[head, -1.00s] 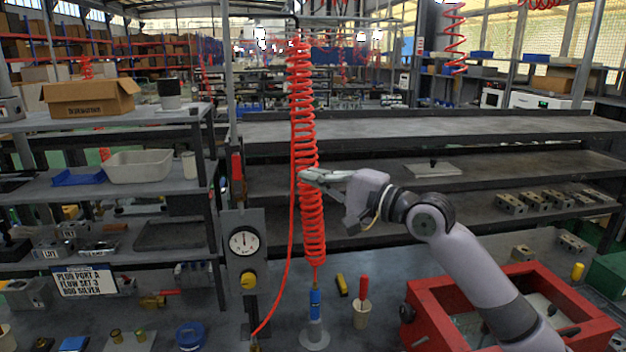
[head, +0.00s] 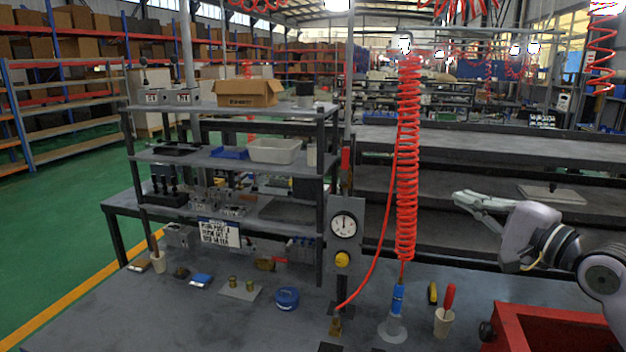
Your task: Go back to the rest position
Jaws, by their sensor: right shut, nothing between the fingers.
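My right gripper (head: 466,203) is in the head view at the right, its arm coming in from the right edge. It is shut and empty, in front of the dark shelves and above the workbench. It is to the right of the red coiled hose (head: 407,150) and apart from it. My left gripper is not in view.
The red toolbox (head: 550,325) stands on the bench (head: 215,315) below my right arm. A blue-handled tool (head: 397,299) hangs under the hose. A cup with a red-handled tool (head: 443,322) stands beside it. A gauge panel (head: 343,240) and a shelf rack (head: 225,158) stand left.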

